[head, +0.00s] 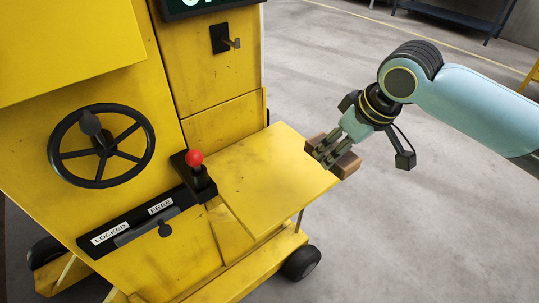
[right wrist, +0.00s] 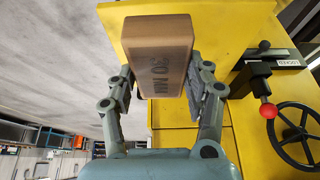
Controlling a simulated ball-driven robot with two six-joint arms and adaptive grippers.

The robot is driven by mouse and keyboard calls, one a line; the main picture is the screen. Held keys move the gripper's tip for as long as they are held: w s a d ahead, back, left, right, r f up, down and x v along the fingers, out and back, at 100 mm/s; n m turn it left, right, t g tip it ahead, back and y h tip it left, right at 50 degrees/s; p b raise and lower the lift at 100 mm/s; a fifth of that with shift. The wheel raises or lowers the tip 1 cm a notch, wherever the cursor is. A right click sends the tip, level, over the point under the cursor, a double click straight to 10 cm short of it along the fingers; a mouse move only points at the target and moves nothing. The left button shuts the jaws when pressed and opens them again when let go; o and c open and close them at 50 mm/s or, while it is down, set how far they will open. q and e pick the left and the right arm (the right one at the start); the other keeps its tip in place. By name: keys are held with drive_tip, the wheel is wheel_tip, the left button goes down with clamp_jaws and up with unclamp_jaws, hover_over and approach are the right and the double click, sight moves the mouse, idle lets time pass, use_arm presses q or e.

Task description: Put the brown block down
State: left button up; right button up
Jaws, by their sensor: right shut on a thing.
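The brown block (head: 346,165) is in my right gripper (head: 327,152), at the right edge of the yellow shelf (head: 262,180) on the machine. In the right wrist view the block (right wrist: 157,50) sits between the two fingers of the right gripper (right wrist: 162,85), which are shut on its sides. Dark lettering shows on its face. The yellow shelf (right wrist: 215,30) lies behind the block there. I cannot tell whether the block touches the shelf. My left gripper is not in view.
A red-knobbed lever (head: 195,160) stands at the shelf's left side, by a slot marked LOCKED and FREE. A black handwheel (head: 101,146) is further left. The shelf's top is bare. Open grey floor (head: 400,240) lies to the right.

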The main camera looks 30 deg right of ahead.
drive_tip(key=shift+w+a+f, duration=0.7)
drive_tip(key=shift+w+a, duration=0.05)
drive_tip(key=shift+w, duration=0.2)
drive_tip(key=w+a+f, duration=0.1)
drive_tip(key=w, duration=0.1)
drive_tip(key=w+a+f, duration=0.1)
drive_tip(key=w+f, duration=0.1)
drive_tip(key=w, duration=0.1)
drive_tip(key=w+a+f, duration=0.1)
drive_tip(key=w+f, duration=0.1)
drive_tip(key=shift+w+a+f, duration=0.15)
drive_tip(key=shift+w+a, duration=0.1)
drive_tip(key=shift+w, duration=0.15)
drive_tip(key=shift+w+a+f, duration=0.1)
drive_tip(key=shift+w+f, duration=0.05)
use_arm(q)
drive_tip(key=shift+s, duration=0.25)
use_arm(e)
drive_tip(key=shift+f, duration=2)
drive_tip(key=shift+f, duration=0.1)
drive_tip(key=o, duration=1.2)
